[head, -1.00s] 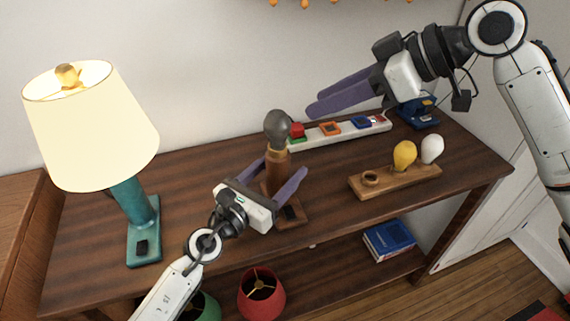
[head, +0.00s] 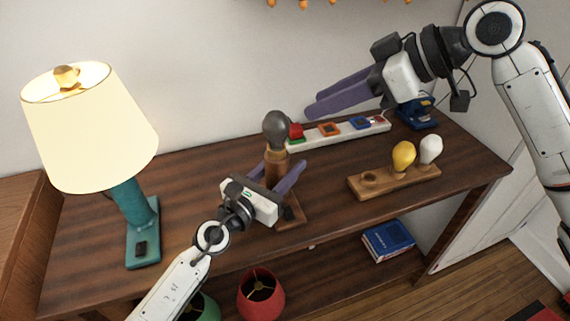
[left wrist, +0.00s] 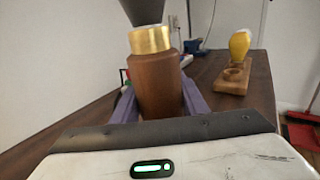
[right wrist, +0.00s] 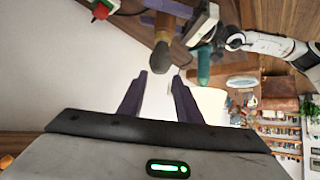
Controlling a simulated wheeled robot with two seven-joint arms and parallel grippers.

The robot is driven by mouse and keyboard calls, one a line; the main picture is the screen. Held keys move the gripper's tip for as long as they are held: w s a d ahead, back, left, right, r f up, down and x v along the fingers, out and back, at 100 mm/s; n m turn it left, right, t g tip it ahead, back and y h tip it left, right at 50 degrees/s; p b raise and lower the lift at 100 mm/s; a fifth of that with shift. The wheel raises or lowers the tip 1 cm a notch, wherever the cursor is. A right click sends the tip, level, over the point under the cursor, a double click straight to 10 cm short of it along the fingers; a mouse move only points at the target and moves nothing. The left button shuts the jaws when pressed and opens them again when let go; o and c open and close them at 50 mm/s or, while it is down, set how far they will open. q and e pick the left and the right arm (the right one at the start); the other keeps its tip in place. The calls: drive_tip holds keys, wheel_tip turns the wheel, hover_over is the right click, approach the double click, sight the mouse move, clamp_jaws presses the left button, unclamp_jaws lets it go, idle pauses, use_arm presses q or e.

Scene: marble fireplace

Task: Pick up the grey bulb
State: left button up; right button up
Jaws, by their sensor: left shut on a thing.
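The grey bulb (head: 276,130) sits upright in the brass collar of a wooden lamp stand (head: 289,212) near the middle of the table. In the left wrist view only the bulb's lower part (left wrist: 142,10) shows, above the collar. My left gripper (head: 277,172) is shut on the stand's brown wooden stem, below the bulb; the stem also shows between its fingers in the left wrist view (left wrist: 157,85). My right gripper (head: 312,100) is open and empty, above the table's back and to the right of the bulb. Its parted fingers show in the right wrist view (right wrist: 160,85).
A lit lamp with a cream shade (head: 90,125) stands at the left. A white strip with coloured switches (head: 345,130) lies behind the stand. A wooden holder (head: 415,181) with a yellow bulb (head: 403,154) and a white bulb (head: 430,149) is at the right.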

drive_tip(key=o, duration=0.7)
drive_tip(key=shift+a+f, duration=0.15)
drive_tip(key=shift+f, duration=0.05)
drive_tip(key=shift+c, duration=0.2)
drive_tip(key=shift+o, duration=0.6)
drive_tip(key=shift+m+t+h, duration=0.6)
drive_tip(key=shift+t, duration=0.3)
drive_tip(key=a+f, duration=0.1)
drive_tip(key=w+a+f, duration=0.1)
drive_tip(key=a, duration=0.1)
drive_tip(key=shift+w+a+f, duration=0.15)
drive_tip(key=shift+a+f, duration=0.1)
drive_tip(key=shift+f, duration=0.05)
drive_tip(key=a+t, duration=0.2)
drive_tip(key=a, duration=0.1)
drive_tip(key=shift+w+a+m, duration=0.1)
drive_tip(key=shift+a+m, duration=0.15)
drive_tip(key=shift+m, duration=0.15)
drive_tip(key=s+a+r+t, duration=0.6)
drive_tip(key=a+r, duration=0.2)
drive_tip(key=a, duration=0.2)
drive_tip(key=m+t+h, duration=0.3)
drive_tip(key=m+h, duration=0.5)
drive_tip(key=m, duration=0.2)
approach(276, 131)
drive_tip(key=shift+m, duration=0.3)
drive_tip(key=w, duration=1.2)
drive_tip(key=shift+w+f, duration=0.15)
drive_tip(key=shift+w, duration=0.2)
